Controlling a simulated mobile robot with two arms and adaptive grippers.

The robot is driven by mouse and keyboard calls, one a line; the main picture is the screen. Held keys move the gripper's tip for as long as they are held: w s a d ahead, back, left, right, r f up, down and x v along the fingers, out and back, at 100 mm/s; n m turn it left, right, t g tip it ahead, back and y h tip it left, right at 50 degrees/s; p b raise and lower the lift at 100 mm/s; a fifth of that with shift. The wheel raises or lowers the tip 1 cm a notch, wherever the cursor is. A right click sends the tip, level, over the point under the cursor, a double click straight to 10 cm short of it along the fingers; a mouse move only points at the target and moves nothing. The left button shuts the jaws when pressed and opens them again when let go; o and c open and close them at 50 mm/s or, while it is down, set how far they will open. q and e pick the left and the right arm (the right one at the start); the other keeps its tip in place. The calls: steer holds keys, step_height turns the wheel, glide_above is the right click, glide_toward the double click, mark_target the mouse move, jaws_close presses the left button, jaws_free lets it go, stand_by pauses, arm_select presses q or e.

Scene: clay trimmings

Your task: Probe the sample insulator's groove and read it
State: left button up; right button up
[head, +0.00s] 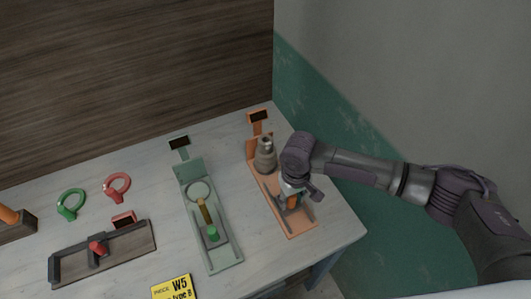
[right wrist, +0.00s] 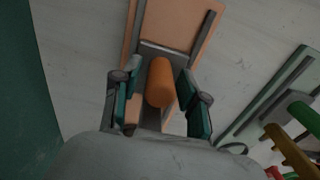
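A grey-brown ribbed insulator (head: 265,158) stands upright at the far end of the orange fixture (head: 300,222). A small dark display (head: 258,115) on an orange post stands behind it; I can read no value on it. My right gripper (head: 290,196) is over the near half of this fixture. In the right wrist view, its two green-padded fingers (right wrist: 160,103) are apart, one on each side of an orange cylindrical knob (right wrist: 160,82), with gaps visible beside it. The groove and any probe tip are too small to tell. My left gripper is not in view.
A green fixture (head: 222,258) with a brass-coloured rod, green knob and display stands left of the orange one. Farther left are a dark tray (head: 130,245) with a red knob, a green ring (head: 71,204) and a red ring (head: 117,186). A yellow W5 card (head: 174,289) lies in front.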

mark_target(279, 188)
jaws_close()
steer(key=shift+w+a+b, duration=0.3)
steer(key=shift+w+a, duration=0.1)
steer(key=shift+w, duration=0.6)
steer(key=shift+w+a+b, duration=0.35)
steer(key=shift+w+a, duration=0.05)
steer(key=shift+w, duration=0.55)
steer(key=shift+w+a+b, duration=0.3)
steer(key=shift+w+a, duration=0.1)
steer(key=shift+w, duration=0.6)
steer(key=shift+w+a, duration=0.1)
steer(key=shift+w, duration=0.2)
stand_by(0.8)
